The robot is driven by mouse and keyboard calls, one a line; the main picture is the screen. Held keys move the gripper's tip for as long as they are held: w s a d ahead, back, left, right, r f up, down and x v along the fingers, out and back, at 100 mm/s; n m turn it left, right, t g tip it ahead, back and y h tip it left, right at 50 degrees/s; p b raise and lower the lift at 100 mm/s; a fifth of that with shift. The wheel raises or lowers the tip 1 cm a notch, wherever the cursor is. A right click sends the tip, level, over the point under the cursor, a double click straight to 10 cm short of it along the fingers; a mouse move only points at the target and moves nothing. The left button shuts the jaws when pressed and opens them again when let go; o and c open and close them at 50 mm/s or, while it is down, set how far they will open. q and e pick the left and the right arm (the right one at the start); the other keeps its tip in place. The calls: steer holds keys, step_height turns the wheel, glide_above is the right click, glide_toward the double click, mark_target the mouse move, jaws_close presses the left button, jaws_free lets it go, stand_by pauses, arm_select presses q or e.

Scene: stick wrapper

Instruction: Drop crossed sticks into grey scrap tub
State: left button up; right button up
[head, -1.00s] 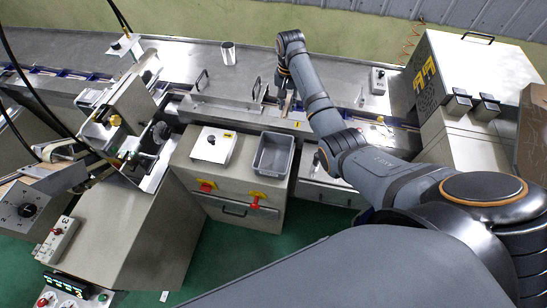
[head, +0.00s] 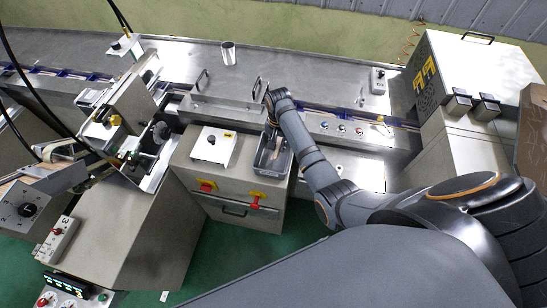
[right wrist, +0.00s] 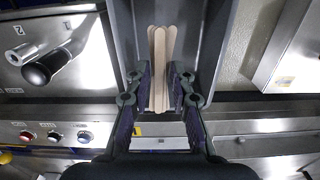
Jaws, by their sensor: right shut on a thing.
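The grey scrap tub (head: 288,166) stands on the cabinet top in the middle of the head view. My right gripper (right wrist: 160,88) is over the tub, shut on pale wooden crossed sticks (right wrist: 161,42). The sticks lie nearly along one another, with their rounded ends slightly fanned out. They also show small and brownish against the tub in the head view (head: 277,154). In the right wrist view the tub walls (right wrist: 214,35) flank the sticks. I cannot tell how far the sticks are above the tub floor. My left gripper is not in view.
A white box with a black knob (head: 212,146) stands left of the tub. The steel conveyor line (head: 330,124) with small coloured buttons runs behind it. The wrapper machine (head: 130,110) is at left, a large cabinet (head: 465,80) at right.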

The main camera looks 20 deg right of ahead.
steer(key=shift+f, duration=0.5)
steer(key=o, duration=0.9)
steer(key=shift+r, duration=0.1)
step_height(320, 180, up, 12)
steer(key=shift+f, duration=0.1)
